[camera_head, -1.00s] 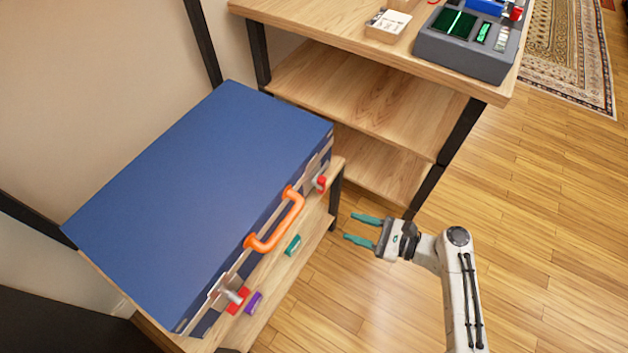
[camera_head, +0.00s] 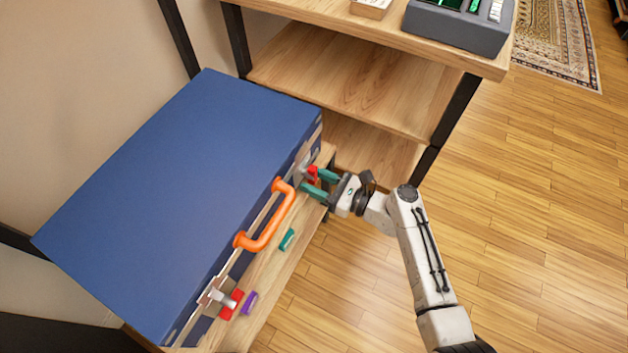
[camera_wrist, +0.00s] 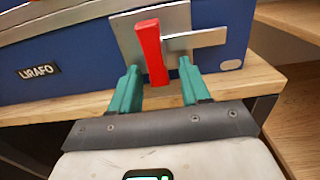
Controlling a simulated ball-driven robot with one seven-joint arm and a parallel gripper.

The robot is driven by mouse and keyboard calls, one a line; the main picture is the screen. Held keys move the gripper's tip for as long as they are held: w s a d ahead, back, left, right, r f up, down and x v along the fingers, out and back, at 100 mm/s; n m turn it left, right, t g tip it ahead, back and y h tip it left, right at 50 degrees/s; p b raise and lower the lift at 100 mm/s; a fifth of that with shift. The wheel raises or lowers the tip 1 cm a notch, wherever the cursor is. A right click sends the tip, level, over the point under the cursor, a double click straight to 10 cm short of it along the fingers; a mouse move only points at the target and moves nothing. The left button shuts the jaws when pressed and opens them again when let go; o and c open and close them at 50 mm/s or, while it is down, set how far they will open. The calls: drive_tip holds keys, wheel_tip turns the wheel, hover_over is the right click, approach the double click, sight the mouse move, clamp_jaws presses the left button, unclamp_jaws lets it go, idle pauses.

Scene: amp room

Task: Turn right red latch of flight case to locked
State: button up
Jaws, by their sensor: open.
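The blue flight case (camera_head: 180,180) lies on a low wooden shelf, with an orange handle (camera_head: 266,222) on its front. The right red latch (camera_head: 313,175) is on a metal plate at the case's right end. In the wrist view the red latch (camera_wrist: 152,52) stands nearly upright, tilted slightly. My gripper (camera_head: 317,183) is at the right latch. In the wrist view its green fingers (camera_wrist: 160,85) are open, one on each side of the latch's lower part, with visible gaps. The left red latch (camera_head: 232,304) sits at the other end.
A green block (camera_head: 287,240) and a purple block (camera_head: 249,302) lie on the wooden shelf (camera_head: 262,275) in front of the case. A taller wooden shelf unit (camera_head: 365,75) stands just behind and right of my gripper. Open floor lies to the right.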

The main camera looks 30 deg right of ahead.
drive_tip(key=shift+w+a, duration=0.15)
drive_tip(key=shift+w, duration=0.05)
clamp_jaws()
idle(0.4)
